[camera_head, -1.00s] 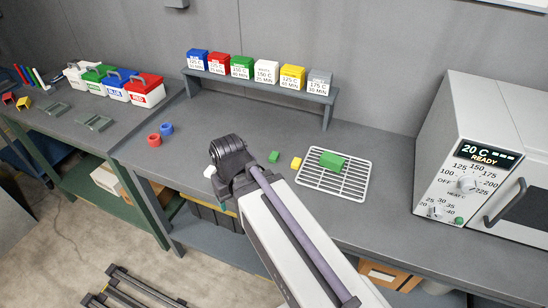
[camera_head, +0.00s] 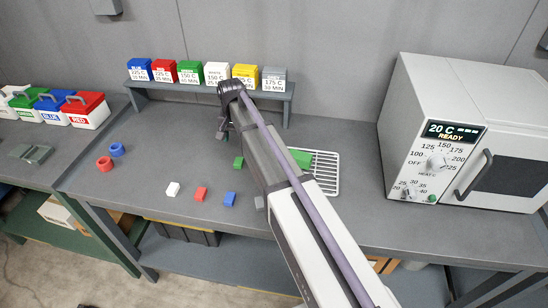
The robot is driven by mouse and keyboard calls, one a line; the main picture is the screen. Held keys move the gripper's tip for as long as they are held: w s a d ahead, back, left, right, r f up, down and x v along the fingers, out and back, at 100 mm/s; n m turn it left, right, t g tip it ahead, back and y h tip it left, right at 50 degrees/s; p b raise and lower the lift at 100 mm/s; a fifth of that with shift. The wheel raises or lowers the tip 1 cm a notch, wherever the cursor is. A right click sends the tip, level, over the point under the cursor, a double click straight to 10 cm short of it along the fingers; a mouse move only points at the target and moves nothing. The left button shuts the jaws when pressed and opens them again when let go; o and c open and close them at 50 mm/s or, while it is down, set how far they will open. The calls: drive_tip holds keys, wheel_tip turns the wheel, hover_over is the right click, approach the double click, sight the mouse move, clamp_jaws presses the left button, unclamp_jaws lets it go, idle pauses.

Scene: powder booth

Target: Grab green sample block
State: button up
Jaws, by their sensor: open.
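A small green block (camera_head: 238,162) lies on the grey bench, just left of my arm. A larger green block (camera_head: 301,157) sits on the white wire rack (camera_head: 328,177), partly hidden by my arm; I cannot tell from its look which one is the sample block. My gripper (camera_head: 221,135) is small and dark in this view, open and empty, over the bench behind and slightly left of the small green block. It appears apart from both blocks.
White (camera_head: 172,189), red (camera_head: 201,194) and blue (camera_head: 231,199) blocks lie near the bench's front. Red (camera_head: 104,163) and blue (camera_head: 117,149) rings are at left. A shelf (camera_head: 200,87) of colored boxes stands behind my gripper. An oven (camera_head: 455,140) stands at right.

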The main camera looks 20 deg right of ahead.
sight(239, 160)
drive_tip(key=shift+m, duration=0.4)
drive_tip(key=f+b, duration=1.1)
drive_tip(key=shift+s+a, duration=0.15)
drive_tip(key=shift+s, duration=0.05)
drive_tip(key=shift+r, duration=0.15)
drive_tip(key=c, duration=1)
wheel_tip(239, 160, up, 10)
drive_tip(key=p, duration=1)
drive_tip(key=shift+r, duration=0.1)
